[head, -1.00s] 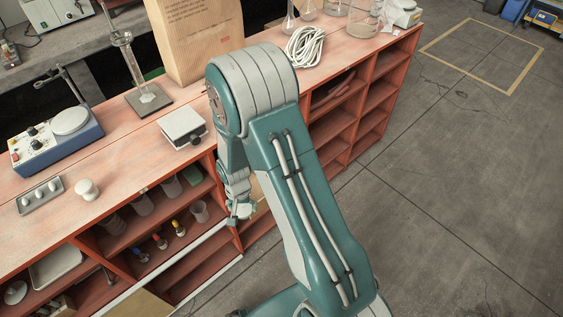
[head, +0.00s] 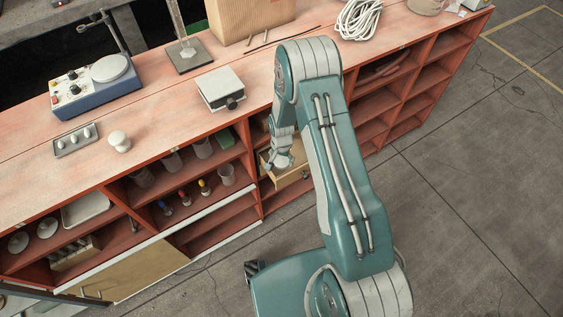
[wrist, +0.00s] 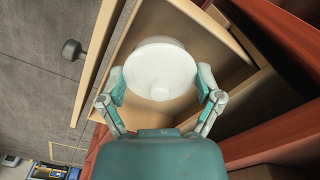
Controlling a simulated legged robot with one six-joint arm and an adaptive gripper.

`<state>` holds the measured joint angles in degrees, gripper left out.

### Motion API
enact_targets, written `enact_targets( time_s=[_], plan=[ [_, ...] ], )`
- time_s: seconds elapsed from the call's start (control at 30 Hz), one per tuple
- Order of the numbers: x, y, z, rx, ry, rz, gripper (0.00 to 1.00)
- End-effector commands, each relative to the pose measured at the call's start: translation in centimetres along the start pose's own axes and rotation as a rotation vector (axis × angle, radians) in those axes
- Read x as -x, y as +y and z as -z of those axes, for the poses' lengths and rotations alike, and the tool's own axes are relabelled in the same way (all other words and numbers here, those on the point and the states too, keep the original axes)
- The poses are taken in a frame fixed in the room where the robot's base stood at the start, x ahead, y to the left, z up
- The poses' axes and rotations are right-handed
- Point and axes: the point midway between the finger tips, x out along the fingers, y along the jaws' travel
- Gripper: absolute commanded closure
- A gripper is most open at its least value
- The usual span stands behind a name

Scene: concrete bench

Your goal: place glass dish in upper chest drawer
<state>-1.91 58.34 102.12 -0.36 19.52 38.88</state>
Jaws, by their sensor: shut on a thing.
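The glass dish (wrist: 160,68) looks like a round, whitish bowl in the wrist view. My gripper (wrist: 161,84) has one finger on each side of it and is shut on it. The dish is over or inside the open upper chest drawer (wrist: 215,50), a pale wooden box; I cannot tell whether it touches the drawer floor. In the head view my gripper (head: 280,164) points down at the pulled-out drawer (head: 292,180), under the bench top. The dish is not clearly visible there.
The red bench (head: 170,120) has open shelves with cups and bottles left of the drawer. A small scale (head: 221,88) sits on the bench above. The drawer's dark round knob (wrist: 71,50) sticks out at its front. Concrete floor (head: 450,200) is clear to the right.

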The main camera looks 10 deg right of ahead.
Motion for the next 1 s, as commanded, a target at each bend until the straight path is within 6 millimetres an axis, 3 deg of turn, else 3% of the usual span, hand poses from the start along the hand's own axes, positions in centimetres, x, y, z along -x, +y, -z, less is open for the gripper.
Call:
enact_targets(
  time_s=[0.27, 0.5, 0.77, 0.8, 0.83, 1.0],
  plan=[
    [-2.0, -0.8, 1.4, 0.000, 0.000, 0.000, 0.59],
    [-5.1, -0.8, 1.5, 0.000, -0.001, -0.001, 0.59],
    [-5.2, -0.8, 1.5, 0.000, 0.000, 0.000, 0.59],
    [-5.2, -0.8, 1.5, 0.000, 0.000, 0.000, 0.12],
    [-5.2, -0.8, 1.5, 0.000, 0.000, 0.000, 0.02],
    [-5.2, -0.8, 1.5, 0.000, 0.000, 0.000, 0.02]
  ],
)
